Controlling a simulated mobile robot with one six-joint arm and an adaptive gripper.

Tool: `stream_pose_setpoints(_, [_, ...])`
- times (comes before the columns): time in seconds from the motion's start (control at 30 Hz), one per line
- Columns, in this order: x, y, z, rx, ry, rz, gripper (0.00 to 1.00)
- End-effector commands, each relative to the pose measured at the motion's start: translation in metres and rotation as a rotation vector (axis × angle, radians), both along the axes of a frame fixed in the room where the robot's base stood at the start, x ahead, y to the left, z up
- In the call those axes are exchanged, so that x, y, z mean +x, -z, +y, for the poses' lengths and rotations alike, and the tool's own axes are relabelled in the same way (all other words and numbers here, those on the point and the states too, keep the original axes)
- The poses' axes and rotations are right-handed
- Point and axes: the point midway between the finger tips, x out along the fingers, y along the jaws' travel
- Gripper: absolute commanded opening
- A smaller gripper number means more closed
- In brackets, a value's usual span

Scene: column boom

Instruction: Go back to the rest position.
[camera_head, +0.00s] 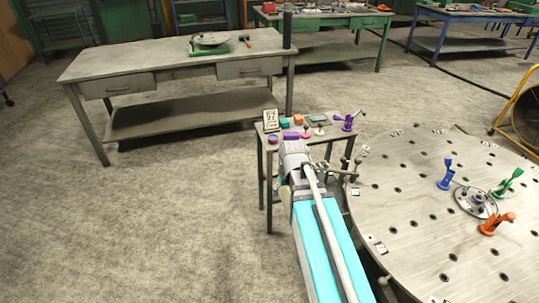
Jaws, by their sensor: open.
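My arm reaches up from the bottom of the head view to the small side table (349,131). My gripper (357,164) shows small and dark at the right of my wrist, over the gap between the side table and the round table (405,215). Its fingers are apart, and I see nothing between them. My arm and wrist hide the front part of the side table.
The side table holds several small coloured things, a purple clamp (348,120) and a number card (270,120). Blue (446,174), green (508,184) and orange (496,224) clamps stand on the round table. A grey workbench (150,66) stands behind. Floor at left is clear.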

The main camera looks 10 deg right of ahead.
Motion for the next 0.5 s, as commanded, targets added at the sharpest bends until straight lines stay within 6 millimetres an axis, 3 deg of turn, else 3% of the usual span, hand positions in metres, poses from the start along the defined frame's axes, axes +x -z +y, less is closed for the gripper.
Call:
stream_pose_setpoints(0.3, [-0.054,-0.020,0.039,-0.022,0.007,0.081,0.90])
stream_pose_setpoints(0.5, [-0.069,-0.023,0.050,-0.034,0.015,0.109,0.90])
